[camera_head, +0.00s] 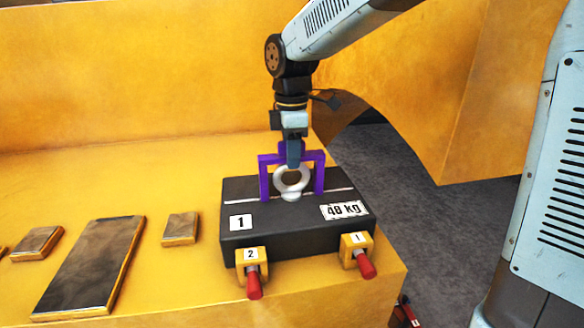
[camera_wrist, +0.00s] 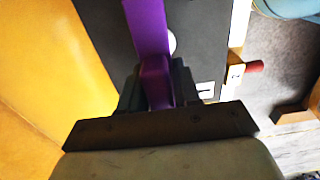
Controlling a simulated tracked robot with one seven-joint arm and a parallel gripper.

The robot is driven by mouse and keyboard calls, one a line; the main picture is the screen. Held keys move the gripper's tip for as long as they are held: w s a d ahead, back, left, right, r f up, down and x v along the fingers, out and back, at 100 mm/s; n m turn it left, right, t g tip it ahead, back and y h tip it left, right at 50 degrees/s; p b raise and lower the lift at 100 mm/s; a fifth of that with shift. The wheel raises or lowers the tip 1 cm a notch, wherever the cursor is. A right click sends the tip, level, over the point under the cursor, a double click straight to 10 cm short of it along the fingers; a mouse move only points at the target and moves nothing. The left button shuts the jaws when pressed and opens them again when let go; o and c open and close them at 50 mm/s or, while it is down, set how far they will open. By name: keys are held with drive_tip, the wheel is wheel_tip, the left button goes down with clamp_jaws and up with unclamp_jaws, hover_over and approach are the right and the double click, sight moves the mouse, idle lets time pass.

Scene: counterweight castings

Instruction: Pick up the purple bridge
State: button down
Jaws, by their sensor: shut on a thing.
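The purple bridge (camera_head: 264,178) stands over a silver eye ring (camera_head: 292,182) on top of a dark casting (camera_head: 300,233) marked 1 and 48 kg. One leg shows on each side of the ring. My gripper (camera_head: 293,160) comes down from above onto the middle of its top bar. In the wrist view the purple bridge (camera_wrist: 149,35) runs up from between the two jaws, and my gripper (camera_wrist: 157,90) is shut on it. The jaws hide part of the top bar. I cannot tell whether the legs touch the casting.
Two yellow blocks, marked 2 (camera_head: 250,256) and 1 (camera_head: 355,241), with red-handled pins sit at the casting's front. Flat metal plates (camera_head: 92,265) lie on the yellow surface at left. A yellow wall (camera_head: 130,70) rises behind. Grey floor lies right of the surface's edge.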

idle(0.3)
drive_tip(key=shift+r, duration=0.15)
drive_tip(key=r, duration=0.3)
drive_tip(key=shift+s+d+r, duration=0.15)
drive_tip(key=shift+s+r, duration=0.1)
drive_tip(key=shift+r, duration=0.1)
drive_tip(key=s+d+r, duration=0.5)
drive_tip(key=s+r, duration=0.4)
drive_tip(key=s, duration=0.3)
drive_tip(key=shift+s, duration=0.15)
drive_tip(key=shift+d, duration=0.1)
drive_tip(key=shift+d, duration=0.15)
